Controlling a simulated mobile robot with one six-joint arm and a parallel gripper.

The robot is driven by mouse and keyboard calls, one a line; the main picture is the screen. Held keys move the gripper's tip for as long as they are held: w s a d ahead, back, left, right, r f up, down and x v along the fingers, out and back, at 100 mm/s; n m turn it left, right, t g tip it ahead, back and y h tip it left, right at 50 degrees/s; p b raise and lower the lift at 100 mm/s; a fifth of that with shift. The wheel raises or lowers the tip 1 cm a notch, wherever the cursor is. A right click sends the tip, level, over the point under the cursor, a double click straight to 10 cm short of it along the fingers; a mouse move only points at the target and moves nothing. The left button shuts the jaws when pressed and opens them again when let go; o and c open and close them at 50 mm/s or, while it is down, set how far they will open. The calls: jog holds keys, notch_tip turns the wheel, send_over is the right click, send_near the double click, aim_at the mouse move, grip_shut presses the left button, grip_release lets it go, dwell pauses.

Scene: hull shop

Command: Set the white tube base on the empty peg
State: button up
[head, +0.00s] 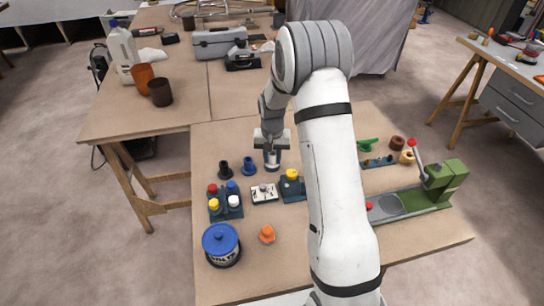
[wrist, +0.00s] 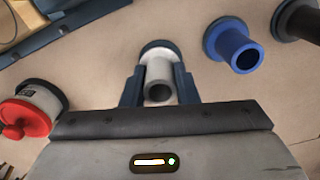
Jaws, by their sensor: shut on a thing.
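The white tube base (wrist: 158,72) is between the fingers of my gripper (wrist: 160,88) in the wrist view. Its open tube mouth faces the camera and its wide flange is at the far end. In the head view my gripper (head: 271,150) is shut on the white tube base (head: 271,164), right of the blue tube base. I cannot tell whether the flange touches the table. A dark blue block (head: 292,196) with a yellow piece on it stands nearer to me, partly behind my arm. I cannot make out an empty peg clearly.
A blue tube base (head: 248,168) and a black one (head: 224,172) stand left of my gripper. A green press (head: 440,190) stands right.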

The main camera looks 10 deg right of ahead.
jog(key=shift+f+b, duration=0.4)
jog(key=shift+f, duration=0.25)
jog(key=o, duration=0.7)
jog(key=shift+o, duration=0.2)
jog(key=shift+r, duration=0.2)
notch_tip(320, 180, up, 11)
jog(key=p, duration=0.6)
jog(key=shift+f, duration=0.1)
jog(key=s+r+n+t, duration=0.2)
jog(key=s+r, duration=1.3)
jog(key=r, duration=0.1)
jog(key=s+r+n+t, duration=0.1)
jog(key=s+r, duration=0.2)
jog(key=s, duration=1.2)
